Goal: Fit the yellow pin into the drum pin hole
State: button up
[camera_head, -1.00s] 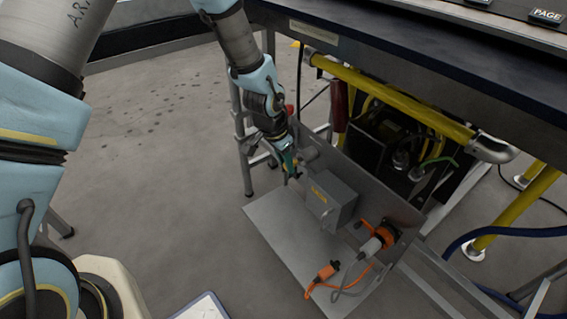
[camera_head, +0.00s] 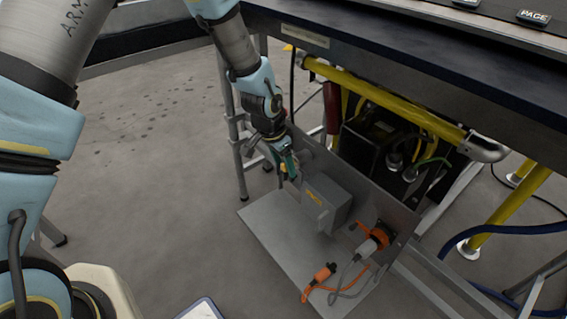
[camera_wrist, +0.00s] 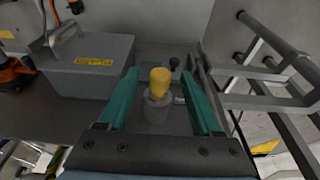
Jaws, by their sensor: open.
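The yellow pin (camera_wrist: 160,80) stands upright in the wrist view, at the top of a grey cylindrical piece (camera_wrist: 157,108). I cannot tell whether this piece is the drum or a holder, nor see a separate pin hole. My gripper (camera_wrist: 159,74) is open, with one teal finger on each side of the pin and a visible gap to both. In the head view my gripper (camera_head: 288,167) is low beside the grey panel, left of the grey box; the pin is too small there to make out clearly.
A grey box (camera_head: 326,204) with a yellow label and handle stands close by on the metal tray (camera_head: 270,230). An orange connector (camera_head: 382,236) and orange plug (camera_head: 322,273) with cable lie to the right. Metal frame legs (camera_wrist: 265,85) stand right in the wrist view.

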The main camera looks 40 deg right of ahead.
jog(key=v, duration=1)
jog(key=shift+r+p, duration=0.35)
jog(key=shift+a, duration=0.1)
